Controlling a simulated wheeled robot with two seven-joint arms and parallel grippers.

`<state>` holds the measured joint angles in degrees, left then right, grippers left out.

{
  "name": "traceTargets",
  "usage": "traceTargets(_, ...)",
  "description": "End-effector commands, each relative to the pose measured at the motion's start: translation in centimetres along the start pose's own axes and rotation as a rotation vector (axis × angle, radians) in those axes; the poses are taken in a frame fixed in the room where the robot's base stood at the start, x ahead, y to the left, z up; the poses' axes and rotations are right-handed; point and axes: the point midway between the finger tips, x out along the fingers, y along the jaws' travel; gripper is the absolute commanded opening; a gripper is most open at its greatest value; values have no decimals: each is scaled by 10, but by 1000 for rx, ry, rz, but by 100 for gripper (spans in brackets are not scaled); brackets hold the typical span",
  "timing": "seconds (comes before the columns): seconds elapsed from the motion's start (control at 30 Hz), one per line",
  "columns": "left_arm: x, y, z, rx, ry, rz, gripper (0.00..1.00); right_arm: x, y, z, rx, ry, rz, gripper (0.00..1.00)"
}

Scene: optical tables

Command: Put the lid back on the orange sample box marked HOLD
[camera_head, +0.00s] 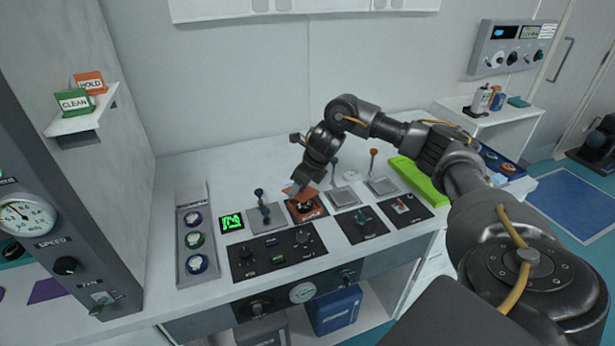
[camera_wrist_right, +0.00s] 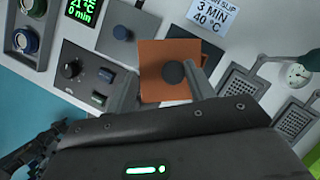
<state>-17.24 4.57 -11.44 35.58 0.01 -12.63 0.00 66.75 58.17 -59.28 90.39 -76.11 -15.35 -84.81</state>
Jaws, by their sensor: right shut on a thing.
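The orange sample box (camera_head: 319,215) stands on the bench top with its top open and dark contents showing; lettering on it is too small to read. My right gripper (camera_head: 301,190) is just above it, pointing down. It is shut on the orange lid (camera_wrist_right: 152,55), a square plate with a round dark knob (camera_wrist_right: 173,72) that shows between the fingers. In the head view the lid is mostly hidden by the gripper, and I cannot tell whether it touches the box.
Orange HOLD (camera_head: 90,80) and green CLEAN (camera_head: 74,103) pieces stand on a wall shelf at left. A black control panel (camera_head: 277,254) lies in front of the box. A green screen (camera_head: 231,222) and blue-knobbed lever (camera_head: 261,200) are left; grey plates (camera_head: 343,196) are right.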

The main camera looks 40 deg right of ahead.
Motion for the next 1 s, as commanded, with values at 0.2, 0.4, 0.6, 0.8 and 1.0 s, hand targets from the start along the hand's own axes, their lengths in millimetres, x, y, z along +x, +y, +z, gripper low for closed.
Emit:
traceTargets(0.2,-5,2,-1,-1,1,2,58,-6,-24,-4,-132,-1,60,23)
traceTargets(0.4,-5,2,-1,-1,1,2,58,-7,-27,-6,-161,0,71,23)
traceTargets(0.6,-2,1,-1,-1,0,2,58,-3,-27,-8,-160,0,70,23)
traceTargets(0.8,8,1,0,0,0,1,58,9,-27,-13,-160,1,70,23)
traceTargets(1.0,24,0,2,1,0,0,58,26,-27,-22,-160,2,71,23)
